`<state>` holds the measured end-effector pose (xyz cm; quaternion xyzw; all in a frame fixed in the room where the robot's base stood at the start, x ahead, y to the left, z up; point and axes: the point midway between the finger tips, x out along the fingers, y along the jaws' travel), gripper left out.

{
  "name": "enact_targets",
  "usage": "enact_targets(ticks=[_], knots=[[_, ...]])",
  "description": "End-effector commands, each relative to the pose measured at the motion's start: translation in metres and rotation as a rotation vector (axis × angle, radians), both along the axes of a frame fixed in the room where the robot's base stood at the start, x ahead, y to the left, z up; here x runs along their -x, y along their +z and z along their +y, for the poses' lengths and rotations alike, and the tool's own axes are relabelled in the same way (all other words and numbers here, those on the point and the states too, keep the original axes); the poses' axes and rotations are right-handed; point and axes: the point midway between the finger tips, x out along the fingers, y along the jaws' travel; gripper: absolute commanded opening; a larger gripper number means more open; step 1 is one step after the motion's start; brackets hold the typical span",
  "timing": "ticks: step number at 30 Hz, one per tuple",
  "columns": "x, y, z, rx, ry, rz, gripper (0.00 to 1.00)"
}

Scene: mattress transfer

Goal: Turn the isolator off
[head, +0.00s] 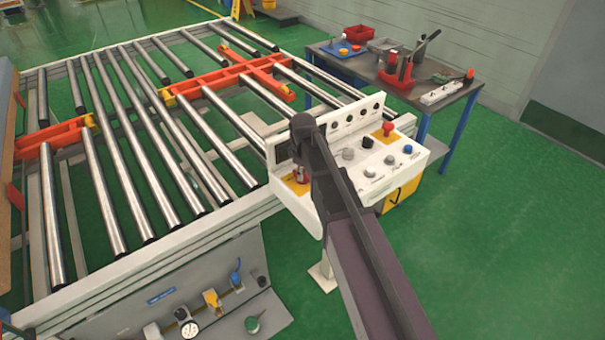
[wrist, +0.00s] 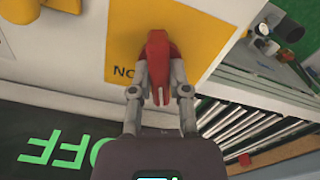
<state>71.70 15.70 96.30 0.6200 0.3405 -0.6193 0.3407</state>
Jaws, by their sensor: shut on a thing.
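The isolator's red handle (wrist: 157,50) stands on a yellow plate (wrist: 202,30) in the wrist view. Upside-down lettering shows on the plate beside the handle, partly covered. My gripper (wrist: 159,90) is shut on the handle, one finger on each side. In the head view my gripper (head: 300,172) is at the left end of the white control console (head: 318,215). A bit of the yellow plate (head: 291,187) shows beside it; my arm hides much of the isolator there. Green upside-down letters reading OFF (wrist: 55,150) show on a dark surface in the wrist view.
Knobs and a red emergency button (head: 388,128) sit on the console right of my arm. A roller conveyor (head: 125,140) with orange parts fills the left. A tool table (head: 440,100) stands behind. Green floor at the right is clear.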

Motion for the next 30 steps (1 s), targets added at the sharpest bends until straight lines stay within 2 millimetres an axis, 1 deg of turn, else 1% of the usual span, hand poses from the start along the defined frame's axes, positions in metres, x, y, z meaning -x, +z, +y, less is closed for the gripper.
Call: enact_targets(ticks=[6,15,21,30], knots=[[0.0011,-0.0004,-0.0001,0.0,0.19,0.002,0.0],[0.0013,-0.0004,-0.0001,0.0,0.366,0.003,0.0],[0.0015,-0.0004,-0.0001,0.0,0.413,0.004,0.0],[0.0016,-0.0004,-0.0001,0.001,0.421,0.004,0.0]])
